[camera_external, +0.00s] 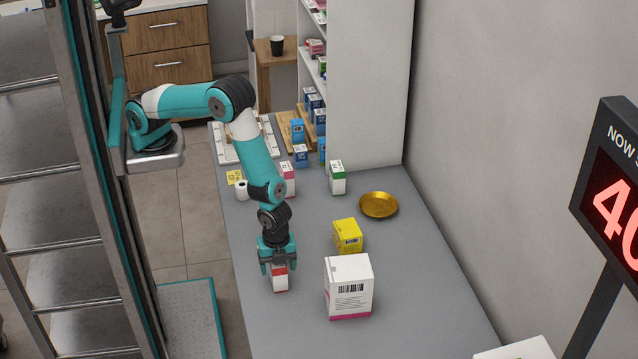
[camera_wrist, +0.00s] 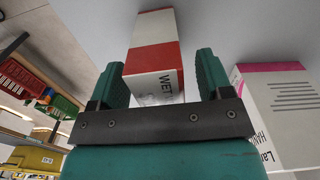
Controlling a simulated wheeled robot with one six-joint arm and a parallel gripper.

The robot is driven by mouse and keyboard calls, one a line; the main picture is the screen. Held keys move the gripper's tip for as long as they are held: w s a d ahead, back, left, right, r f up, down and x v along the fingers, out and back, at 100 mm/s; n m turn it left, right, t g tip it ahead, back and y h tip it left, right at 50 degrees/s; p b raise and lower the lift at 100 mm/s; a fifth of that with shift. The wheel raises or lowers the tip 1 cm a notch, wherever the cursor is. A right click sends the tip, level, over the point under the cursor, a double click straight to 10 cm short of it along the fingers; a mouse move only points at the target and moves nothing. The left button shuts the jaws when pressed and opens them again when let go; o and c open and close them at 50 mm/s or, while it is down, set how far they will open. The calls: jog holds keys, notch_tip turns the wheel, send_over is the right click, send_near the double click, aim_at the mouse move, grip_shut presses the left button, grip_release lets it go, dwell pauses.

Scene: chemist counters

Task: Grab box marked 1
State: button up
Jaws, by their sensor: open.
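My gripper (camera_external: 278,265) points down over the grey counter, open, with its fingers on either side of a small red-and-white box (camera_external: 280,283). In the wrist view this box (camera_wrist: 154,50) stands between the two spread fingers (camera_wrist: 160,66), with gaps visible beside it. Part of its near end is hidden behind the gripper's bar, and partial lettering shows on one side. I cannot read a mark 1 on any box. A larger white box with a pink base (camera_external: 348,290) stands just to the right, also in the wrist view (camera_wrist: 282,105). A yellow box (camera_external: 347,237) stands behind it.
A brass bowl (camera_external: 379,205), a green-and-white box (camera_external: 337,178), a pink-and-white box (camera_external: 288,180) and a white roll (camera_external: 242,190) stand farther back. Small blue boxes (camera_external: 301,156) and a keyboard (camera_external: 232,143) are at the far end. The counter's front right is mostly clear.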

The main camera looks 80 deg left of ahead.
jog(key=shift+f, duration=0.3)
jog(key=c, duration=1)
jog(key=shift+r, duration=0.1)
jog(key=shift+c, duration=0.2)
